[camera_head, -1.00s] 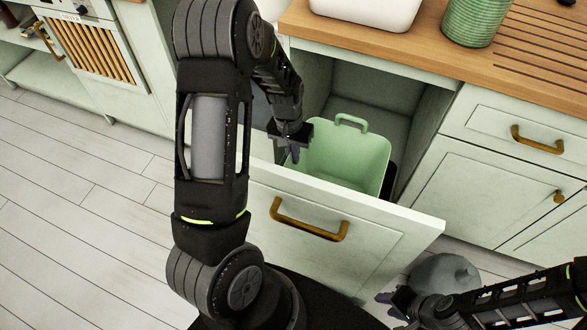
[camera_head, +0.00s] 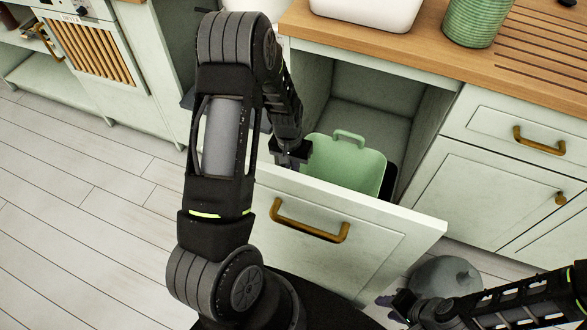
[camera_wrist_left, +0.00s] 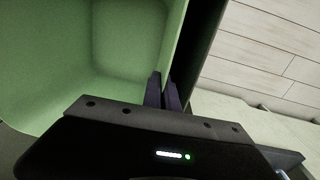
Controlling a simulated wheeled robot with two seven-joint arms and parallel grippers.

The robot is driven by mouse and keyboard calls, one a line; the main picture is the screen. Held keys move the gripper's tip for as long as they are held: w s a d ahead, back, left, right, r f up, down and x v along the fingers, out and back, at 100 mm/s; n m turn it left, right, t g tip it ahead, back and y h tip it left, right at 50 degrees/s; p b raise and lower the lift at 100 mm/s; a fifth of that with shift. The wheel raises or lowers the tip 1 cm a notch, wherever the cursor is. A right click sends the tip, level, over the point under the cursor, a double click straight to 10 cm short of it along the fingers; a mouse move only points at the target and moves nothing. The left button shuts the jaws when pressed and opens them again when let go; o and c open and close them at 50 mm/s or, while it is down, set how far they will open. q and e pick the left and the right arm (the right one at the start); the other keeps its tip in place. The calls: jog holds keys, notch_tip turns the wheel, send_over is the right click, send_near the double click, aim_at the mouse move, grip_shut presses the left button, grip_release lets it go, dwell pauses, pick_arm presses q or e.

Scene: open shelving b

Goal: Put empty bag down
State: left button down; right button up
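A light green, open-topped bin (camera_head: 345,165) with a loop handle sits inside the pulled-out drawer; I see no separate bag in it. My left gripper (camera_head: 290,157) is at the bin's left rim. In the left wrist view, the fingers of my left gripper (camera_wrist_left: 162,92) are close together on either side of the green bin's wall (camera_wrist_left: 120,50). The bin's inside looks empty there; its base is hidden in the head view. My right gripper (camera_head: 392,307) is low, beside a grey, rounded, bag-like thing (camera_head: 445,277); its finger gap is unclear.
The drawer front (camera_head: 340,225) with a brass handle stands out from the cabinet. A dark bin edge (camera_head: 390,182) shows right of the green bin. The wooden counter (camera_head: 420,50) above holds a white basin (camera_head: 365,10) and a green ribbed pot (camera_head: 475,20). Open floor lies left.

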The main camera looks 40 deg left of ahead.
pick_arm(q)
jog(key=shift+f+b, duration=0.6)
jog(key=c, duration=1.7)
grip_release()
jog(key=shift+r+p, duration=0.5)
jog(key=shift+r, duration=0.05)
jog(key=r, duration=0.4)
jog(key=r+p, duration=0.1)
jog(key=r, duration=0.3)
jog(key=a+r, duration=0.1)
jog(key=r, duration=0.3)
jog(key=shift+s+r, duration=0.1)
jog(key=shift+s, duration=0.05)
